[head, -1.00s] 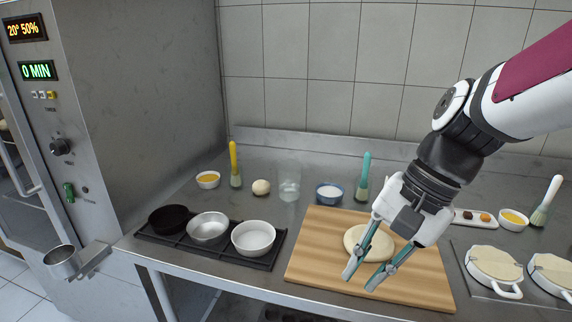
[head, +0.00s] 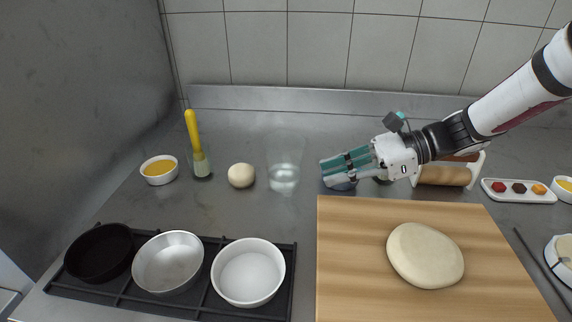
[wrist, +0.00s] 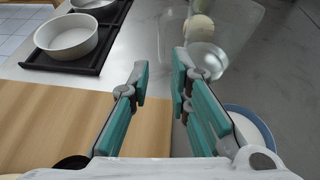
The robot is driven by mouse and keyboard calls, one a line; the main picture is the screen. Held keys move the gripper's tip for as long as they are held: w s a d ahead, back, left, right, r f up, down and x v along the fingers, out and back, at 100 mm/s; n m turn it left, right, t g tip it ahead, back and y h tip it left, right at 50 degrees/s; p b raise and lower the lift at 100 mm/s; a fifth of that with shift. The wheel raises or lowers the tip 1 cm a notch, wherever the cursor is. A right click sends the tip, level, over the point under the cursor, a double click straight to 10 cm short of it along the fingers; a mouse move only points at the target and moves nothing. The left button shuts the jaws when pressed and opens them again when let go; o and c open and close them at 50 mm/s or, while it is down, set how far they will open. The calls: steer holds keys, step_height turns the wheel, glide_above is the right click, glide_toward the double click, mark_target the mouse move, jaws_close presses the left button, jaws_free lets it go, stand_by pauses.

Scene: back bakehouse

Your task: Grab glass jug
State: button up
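The glass jug (head: 284,165) is clear and stands upright on the steel worktop, right of a dough ball, in the head view. In the wrist view the jug (wrist: 222,42) shows ahead of the fingers, faint against the steel, near the top. My gripper (head: 326,172) is just right of the jug, pointing left at it. In the wrist view my gripper (wrist: 158,80) has its teal-padded fingers apart with nothing between them. The jug is beyond the fingertips.
A blue bowl of white powder (wrist: 248,128) sits close beside the fingers. A dough ball (head: 241,175) and yellow-handled brush (head: 195,140) stand left of the jug. A wooden board (head: 350,270) with flattened dough and a black tray (head: 120,302) with several pans lie in front.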

mark_target(288, 194)
steer(key=b+x, duration=0.2)
steer(key=x, duration=0.8)
steer(key=shift+w+a+r, duration=0.1)
jaws_close()
